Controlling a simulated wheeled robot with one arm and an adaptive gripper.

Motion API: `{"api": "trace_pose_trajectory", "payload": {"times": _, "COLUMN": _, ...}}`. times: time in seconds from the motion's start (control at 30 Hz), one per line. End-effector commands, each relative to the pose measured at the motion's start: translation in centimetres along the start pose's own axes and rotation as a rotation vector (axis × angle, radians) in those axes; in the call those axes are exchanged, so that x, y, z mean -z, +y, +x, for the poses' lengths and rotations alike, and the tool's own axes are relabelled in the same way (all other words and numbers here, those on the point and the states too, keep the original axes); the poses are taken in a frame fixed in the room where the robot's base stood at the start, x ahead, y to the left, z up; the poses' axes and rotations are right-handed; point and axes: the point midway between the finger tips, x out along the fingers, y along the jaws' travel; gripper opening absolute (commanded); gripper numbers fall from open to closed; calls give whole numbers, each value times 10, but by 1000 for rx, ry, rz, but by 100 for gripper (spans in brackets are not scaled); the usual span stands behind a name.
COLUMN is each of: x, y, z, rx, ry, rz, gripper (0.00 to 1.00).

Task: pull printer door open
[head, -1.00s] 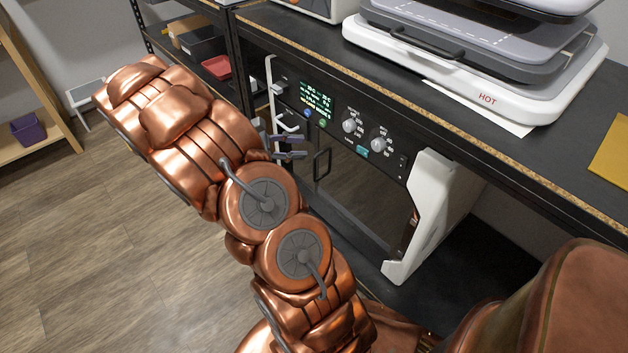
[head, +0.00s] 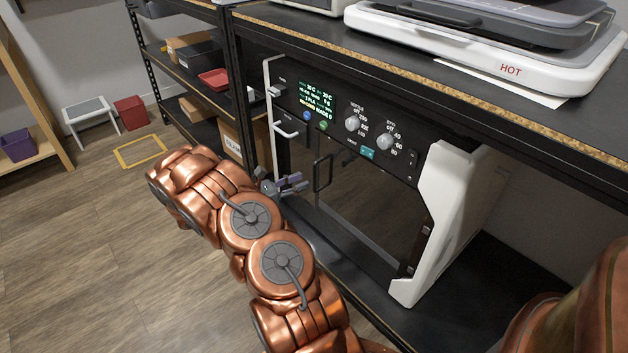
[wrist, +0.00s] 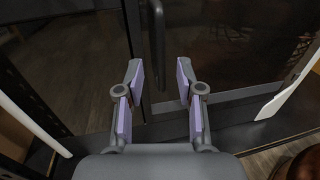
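The printer (head: 455,200) is a white and black box on the shelf under the workbench, with a lit screen and knobs above its door. The printer door (head: 370,205) is a dark see-through panel and looks shut. Its black upright handle (head: 322,172) is near the door's left edge; it also shows in the wrist view (wrist: 157,45). My gripper (head: 296,183) is left of the handle in the head view. In the wrist view my gripper (wrist: 161,80) is open and empty, fingers apart, with the handle ahead, roughly in line with the gap. Whether the handle is between the fingertips is unclear.
A white hook-like handle (head: 285,130) sticks out on the printer's left side. The workbench (head: 400,65) overhangs the printer. A black rack (head: 180,75) with boxes stands at the left. The wooden floor (head: 90,240) is mostly clear.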

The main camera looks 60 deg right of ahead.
Motion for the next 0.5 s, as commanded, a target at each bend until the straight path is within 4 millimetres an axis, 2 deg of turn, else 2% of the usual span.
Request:
{"api": "trace_pose_trajectory", "payload": {"times": 0.1, "x": 2, "y": -1, "z": 19, "rx": 4, "ry": 0, "rz": 1, "gripper": 37}}
{"api": "trace_pose_trajectory", "payload": {"times": 0.3, "x": 2, "y": -1, "z": 45, "rx": 2, "ry": 2, "rz": 2, "gripper": 37}}
{"api": "trace_pose_trajectory", "payload": {"times": 0.5, "x": 1, "y": -1, "z": 58, "rx": 1, "ry": 2, "rz": 2, "gripper": 37}}
